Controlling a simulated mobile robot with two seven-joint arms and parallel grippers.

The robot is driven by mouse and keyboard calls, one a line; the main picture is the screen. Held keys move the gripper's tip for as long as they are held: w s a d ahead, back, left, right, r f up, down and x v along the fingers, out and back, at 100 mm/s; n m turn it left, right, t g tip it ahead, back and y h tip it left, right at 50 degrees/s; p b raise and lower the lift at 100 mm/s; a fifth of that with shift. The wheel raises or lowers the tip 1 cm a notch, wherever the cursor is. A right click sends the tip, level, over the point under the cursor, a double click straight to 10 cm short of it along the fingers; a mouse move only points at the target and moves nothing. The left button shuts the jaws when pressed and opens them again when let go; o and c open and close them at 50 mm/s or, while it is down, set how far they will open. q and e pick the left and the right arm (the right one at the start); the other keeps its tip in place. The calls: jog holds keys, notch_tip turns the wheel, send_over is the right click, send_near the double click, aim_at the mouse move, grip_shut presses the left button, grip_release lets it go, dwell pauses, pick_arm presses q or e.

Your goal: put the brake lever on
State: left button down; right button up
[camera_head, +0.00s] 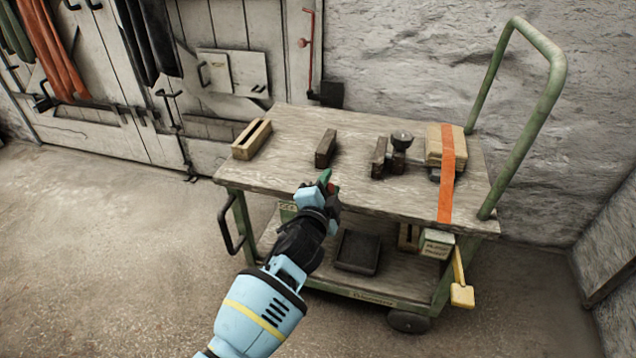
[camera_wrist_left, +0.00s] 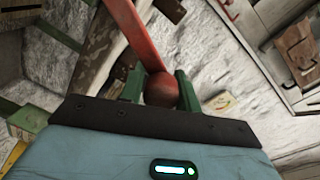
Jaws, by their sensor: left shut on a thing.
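The brake lever is a red flat bar (camera_wrist_left: 117,30) with a round red knob (camera_wrist_left: 160,90) at its near end in the left wrist view. My left gripper (camera_wrist_left: 161,92) is shut on the knob, with a green finger on each side. In the head view, my left gripper (camera_head: 328,182) is at the front edge of the cart's wooden top (camera_head: 285,180). Only a small red bit (camera_head: 333,188) shows beside its fingertips there; the rest of the lever is hidden. My right gripper is not in view.
On the cart top stand a slotted wooden block (camera_head: 252,139), a dark block (camera_head: 326,148), a dark metal device (camera_head: 401,142) and a strapped brown stack (camera_head: 446,150). A black tray (camera_head: 358,252) lies on the lower shelf. The floor at left is clear.

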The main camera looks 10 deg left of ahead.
pick_arm(q)
jog(key=shift+d+f+m, duration=0.35)
jog(key=shift+m, duration=0.05)
jog(key=shift+d+f, duration=0.1)
jog(key=shift+d, duration=0.15)
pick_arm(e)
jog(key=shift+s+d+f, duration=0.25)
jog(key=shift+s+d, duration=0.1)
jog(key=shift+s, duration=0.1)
pick_arm(q)
jog(key=c, duration=1.1)
grip_release()
jog(key=shift+o, duration=0.2)
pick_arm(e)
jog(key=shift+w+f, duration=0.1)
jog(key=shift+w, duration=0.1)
pick_arm(q)
jog(key=shift+s, duration=0.15)
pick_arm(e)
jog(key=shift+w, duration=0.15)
